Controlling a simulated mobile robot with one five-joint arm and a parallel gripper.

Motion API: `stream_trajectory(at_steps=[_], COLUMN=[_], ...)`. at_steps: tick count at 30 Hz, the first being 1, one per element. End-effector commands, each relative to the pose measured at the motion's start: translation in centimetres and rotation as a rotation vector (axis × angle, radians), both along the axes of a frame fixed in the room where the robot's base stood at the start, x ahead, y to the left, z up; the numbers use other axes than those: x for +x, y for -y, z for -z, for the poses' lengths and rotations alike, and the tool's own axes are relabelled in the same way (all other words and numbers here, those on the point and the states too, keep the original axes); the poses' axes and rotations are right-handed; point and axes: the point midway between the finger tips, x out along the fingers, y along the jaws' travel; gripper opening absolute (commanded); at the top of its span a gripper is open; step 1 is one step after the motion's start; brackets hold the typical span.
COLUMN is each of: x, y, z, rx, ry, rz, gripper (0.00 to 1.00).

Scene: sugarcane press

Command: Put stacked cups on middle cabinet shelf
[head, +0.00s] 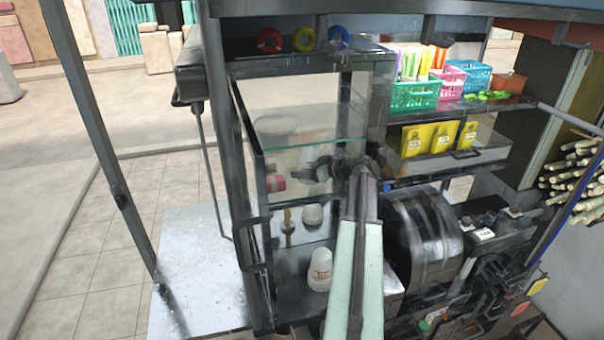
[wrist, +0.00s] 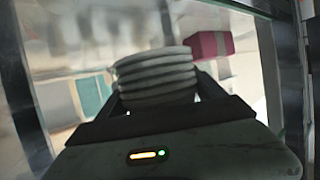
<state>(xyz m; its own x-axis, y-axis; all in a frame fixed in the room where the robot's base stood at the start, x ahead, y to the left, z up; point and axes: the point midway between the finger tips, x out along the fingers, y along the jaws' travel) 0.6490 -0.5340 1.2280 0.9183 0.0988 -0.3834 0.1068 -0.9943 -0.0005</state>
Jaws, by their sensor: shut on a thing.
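My gripper (head: 322,168) reaches into the glass-sided cabinet (head: 240,125). In the wrist view its dark fingers (wrist: 163,100) are shut around a stack of cups (wrist: 155,72), seen as several pale rims one above another. The stack looks roughly upright, slightly tilted in the wrist picture. In the head view the gripper covers most of the held stack. The gripper is below the upper glass shelf (head: 310,128), at the height of the cabinet's middle space. I cannot tell whether the held stack touches a shelf.
Cabinet posts and glass border the arm closely.

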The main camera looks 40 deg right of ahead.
Motion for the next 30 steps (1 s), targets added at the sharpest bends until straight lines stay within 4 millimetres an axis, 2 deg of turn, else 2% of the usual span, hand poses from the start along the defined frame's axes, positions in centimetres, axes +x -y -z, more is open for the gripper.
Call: stream_trajectory(at_steps=[1, 3, 10, 13, 15, 18, 26, 30], x=[1.0, 1.6, 2.2, 3.2, 2.9, 2.9, 2.9, 2.9], y=[0.6, 0.9, 1.1, 1.7, 1.5, 1.4, 1.4, 1.3], z=[0.0, 0.0, 0.0, 0.0, 2.1, 3.8, 3.5, 4.0], rx=[0.0, 0.0, 0.001, 0.0, 0.001, 0.001, 0.0, 0.0], ry=[0.0, 0.0, 0.0, 0.0, 0.0, 0.0, 0.0, 0.0], rz=[-0.002, -0.002, -0.002, -0.003, -0.002, -0.002, -0.003, -0.003], gripper=[0.35, 0.35, 0.35, 0.35, 0.35, 0.35, 0.35, 0.35])
